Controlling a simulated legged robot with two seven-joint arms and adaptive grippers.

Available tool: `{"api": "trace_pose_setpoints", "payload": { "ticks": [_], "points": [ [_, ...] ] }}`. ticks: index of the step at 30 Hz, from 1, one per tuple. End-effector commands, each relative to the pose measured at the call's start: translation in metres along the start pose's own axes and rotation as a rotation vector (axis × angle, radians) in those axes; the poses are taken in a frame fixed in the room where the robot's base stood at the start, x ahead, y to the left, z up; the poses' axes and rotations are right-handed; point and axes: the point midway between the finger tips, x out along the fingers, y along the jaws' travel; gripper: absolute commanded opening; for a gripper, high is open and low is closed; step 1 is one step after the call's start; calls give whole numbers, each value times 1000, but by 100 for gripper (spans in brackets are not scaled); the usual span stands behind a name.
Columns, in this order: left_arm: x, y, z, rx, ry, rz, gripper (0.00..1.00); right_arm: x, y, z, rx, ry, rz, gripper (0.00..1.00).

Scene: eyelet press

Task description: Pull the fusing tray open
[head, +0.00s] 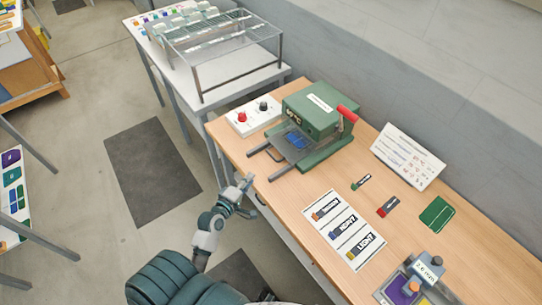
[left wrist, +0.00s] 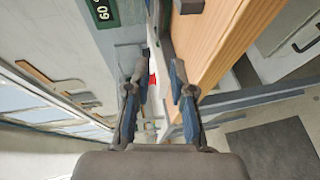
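The green press (head: 318,112) with a temperature label stands on the wooden table. The fusing tray (head: 291,148) shows at its front, low down, with a blue piece (head: 297,140) on it. A dark loop handle (head: 262,151) juts from the tray toward the table's near edge. My left gripper (head: 246,187) is open and empty, by the table's near edge, apart from the handle and closer to me. In the left wrist view its two fingers (left wrist: 160,75) are spread, with the table edge beyond them. My right gripper is not in view.
A white control box (head: 253,117) with red and black knobs sits left of the press. Cards (head: 344,228) and a purple device (head: 403,289) lie farther right. A rack (head: 222,45) stands on the white table behind.

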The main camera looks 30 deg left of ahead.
Motion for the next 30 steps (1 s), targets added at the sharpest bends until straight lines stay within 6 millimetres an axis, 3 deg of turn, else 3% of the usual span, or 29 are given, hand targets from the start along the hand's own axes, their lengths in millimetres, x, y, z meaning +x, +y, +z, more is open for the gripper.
{"api": "trace_pose_setpoints", "payload": {
  "ticks": [18,24,30],
  "points": [
    [135,-1,1,5,-3,-4,23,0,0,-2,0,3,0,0],
    [159,-1,2,7,-3,-3,23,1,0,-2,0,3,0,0],
    [165,-2,2,8,-3,-5,23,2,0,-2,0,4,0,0]
  ]
}}
